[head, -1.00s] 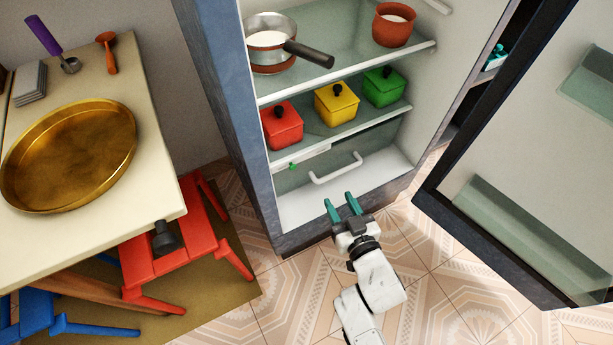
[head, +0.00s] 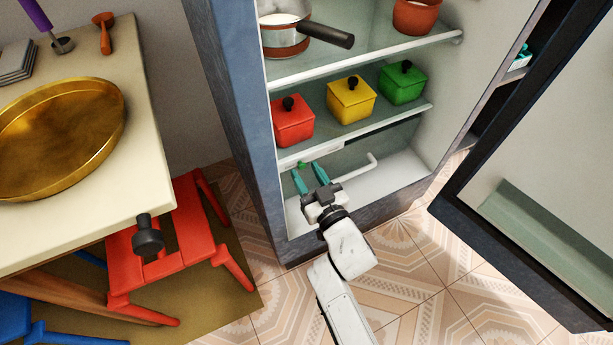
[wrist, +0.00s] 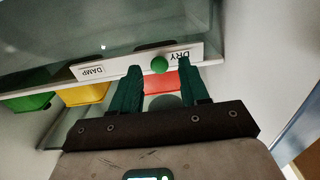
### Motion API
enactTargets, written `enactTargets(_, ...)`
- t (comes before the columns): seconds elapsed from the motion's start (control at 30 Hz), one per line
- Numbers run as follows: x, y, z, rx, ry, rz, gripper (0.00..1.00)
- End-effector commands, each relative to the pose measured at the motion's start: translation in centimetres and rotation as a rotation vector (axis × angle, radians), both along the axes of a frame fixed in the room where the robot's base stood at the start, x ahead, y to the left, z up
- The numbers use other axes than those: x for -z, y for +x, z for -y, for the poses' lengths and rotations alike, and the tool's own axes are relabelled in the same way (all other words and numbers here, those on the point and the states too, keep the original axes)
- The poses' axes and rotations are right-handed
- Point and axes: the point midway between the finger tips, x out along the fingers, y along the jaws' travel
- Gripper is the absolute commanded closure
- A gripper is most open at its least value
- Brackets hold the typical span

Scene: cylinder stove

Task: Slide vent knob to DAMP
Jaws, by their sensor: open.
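The vent knob is a small green ball (wrist: 159,65) on a white slider strip (wrist: 128,64) in the wrist view. The knob is close to DRY. In the head view the green knob (head: 301,165) shows at the strip's edge under the lower shelf. My gripper (head: 309,176) is open, with teal fingers pointing into the fridge. In the wrist view the knob appears between the fingertips (wrist: 159,70); I cannot tell whether they touch it.
Red (head: 293,122), yellow (head: 351,99) and green (head: 403,83) lidded pots stand on the shelf above. A white drawer handle (head: 360,171) is to the right. The fridge door (head: 520,200) is open at right; a red stool (head: 165,250) stands at left.

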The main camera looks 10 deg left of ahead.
Motion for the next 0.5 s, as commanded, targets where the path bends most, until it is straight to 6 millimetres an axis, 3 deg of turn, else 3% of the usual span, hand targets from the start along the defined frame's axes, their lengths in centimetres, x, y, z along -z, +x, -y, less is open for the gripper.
enactTargets(0.4,-0.03,0.81,-0.51,0.001,-0.001,-0.001,0.55)
enactTargets(0.5,-0.03,0.80,-0.51,0.001,-0.001,-0.001,0.63)
